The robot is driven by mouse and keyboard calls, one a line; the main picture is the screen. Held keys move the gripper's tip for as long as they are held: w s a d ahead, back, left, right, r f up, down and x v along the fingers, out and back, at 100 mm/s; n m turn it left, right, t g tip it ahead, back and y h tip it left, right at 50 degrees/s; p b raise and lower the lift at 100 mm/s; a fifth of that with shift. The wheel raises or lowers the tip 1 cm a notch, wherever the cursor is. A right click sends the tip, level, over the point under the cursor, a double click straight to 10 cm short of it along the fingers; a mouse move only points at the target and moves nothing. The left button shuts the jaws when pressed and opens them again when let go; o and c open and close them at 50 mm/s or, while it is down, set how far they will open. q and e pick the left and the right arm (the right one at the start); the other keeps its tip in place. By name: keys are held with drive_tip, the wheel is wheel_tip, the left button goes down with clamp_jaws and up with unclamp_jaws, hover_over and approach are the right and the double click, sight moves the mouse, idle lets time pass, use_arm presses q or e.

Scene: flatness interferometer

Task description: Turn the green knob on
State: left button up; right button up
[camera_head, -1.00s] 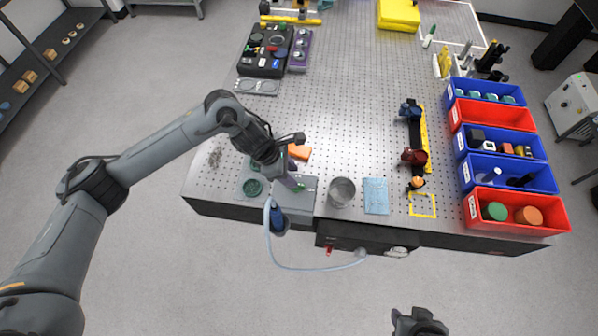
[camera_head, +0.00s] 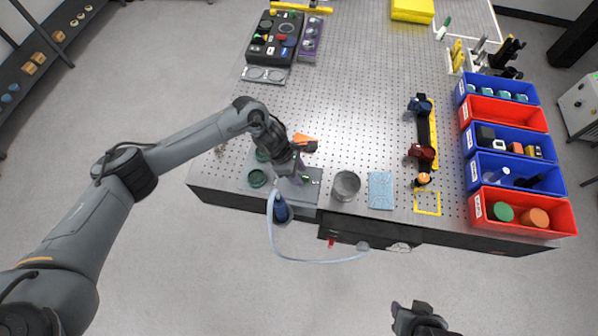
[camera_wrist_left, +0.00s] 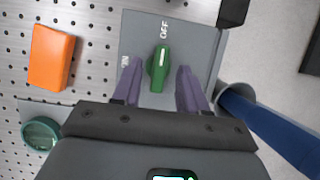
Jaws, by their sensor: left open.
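The green knob (camera_wrist_left: 159,68) stands on a grey plate (camera_wrist_left: 190,38) marked OFF and ON in the left wrist view. Its handle lies along the picture's vertical, with its upper end toward OFF; ON is to its left. My left gripper (camera_wrist_left: 157,82) is open, its two purple fingers on either side of the knob with gaps showing. In the head view, my left gripper (camera_head: 301,178) is over the grey plate (camera_head: 305,193) near the table's front edge. My right gripper (camera_head: 420,320) shows only partly at the bottom, and its jaws cannot be made out.
An orange block (camera_wrist_left: 51,57) and a green round dish (camera_wrist_left: 42,134) lie left of the plate. A blue-handled tool (camera_head: 281,208) with a hose hangs at the table edge. A metal cup (camera_head: 346,185) stands right of the plate. The table's middle is clear.

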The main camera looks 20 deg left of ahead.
use_arm(q)
drive_tip(key=shift+d+f, duration=0.15)
drive_tip(key=shift+f, duration=0.25)
clamp_jaws()
